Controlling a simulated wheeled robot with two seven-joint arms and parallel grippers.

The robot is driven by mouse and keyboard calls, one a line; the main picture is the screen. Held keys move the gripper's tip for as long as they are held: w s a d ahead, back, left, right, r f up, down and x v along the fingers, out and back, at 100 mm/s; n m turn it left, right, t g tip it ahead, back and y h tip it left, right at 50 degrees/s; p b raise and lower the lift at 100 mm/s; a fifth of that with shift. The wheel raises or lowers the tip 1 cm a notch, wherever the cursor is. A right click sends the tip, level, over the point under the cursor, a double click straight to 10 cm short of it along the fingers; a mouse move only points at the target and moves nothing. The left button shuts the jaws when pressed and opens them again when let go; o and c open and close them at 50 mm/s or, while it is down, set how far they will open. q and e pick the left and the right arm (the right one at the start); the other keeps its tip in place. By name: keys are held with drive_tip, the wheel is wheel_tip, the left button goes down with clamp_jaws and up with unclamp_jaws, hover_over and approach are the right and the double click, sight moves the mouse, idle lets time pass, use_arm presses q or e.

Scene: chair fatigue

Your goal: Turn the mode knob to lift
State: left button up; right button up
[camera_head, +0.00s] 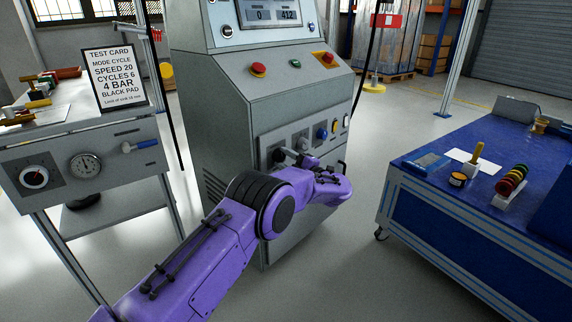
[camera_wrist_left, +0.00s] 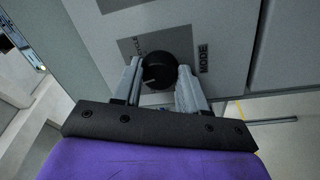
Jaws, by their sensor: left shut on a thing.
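The mode knob (camera_wrist_left: 160,67) is a round black knob on a dark grey plate in the left wrist view. The word MODE is printed beside the knob, and small lettering that seems to read CYCLE is on the plate by it. A pale mark shows on the knob's face, toward the lower left of the picture. My left gripper (camera_wrist_left: 157,80) has one finger on each side of the knob and is shut on it. In the head view my left gripper (camera_head: 292,158) is at the machine's front panel, and the arm hides part of it. My right gripper is not in view.
A test card (camera_head: 114,77) stands on the left bench. A blue table (camera_head: 450,205) with small items stands at right, with open floor between.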

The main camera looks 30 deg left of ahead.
use_arm(q)
drive_tip(key=n+b, duration=0.2)
drive_tip(key=n, duration=0.4)
drive_tip(key=shift+f+g+b, duration=0.15)
drive_tip(key=shift+g+b, duration=0.15)
drive_tip(key=shift+g, duration=0.1)
drive_tip(key=n+b, duration=0.1)
drive_tip(key=n, duration=0.2)
drive_tip(key=shift+n+g+b, duration=0.3)
drive_tip(key=shift+n, duration=0.1)
drive_tip(key=shift+r+n, duration=0.2)
drive_tip(key=shift+n, duration=0.3)
drive_tip(key=shift+r, duration=0.1)
drive_tip(key=o, duration=1.1)
drive_tip(key=shift+a, duration=0.1)
drive_tip(key=shift+c, duration=0.2)
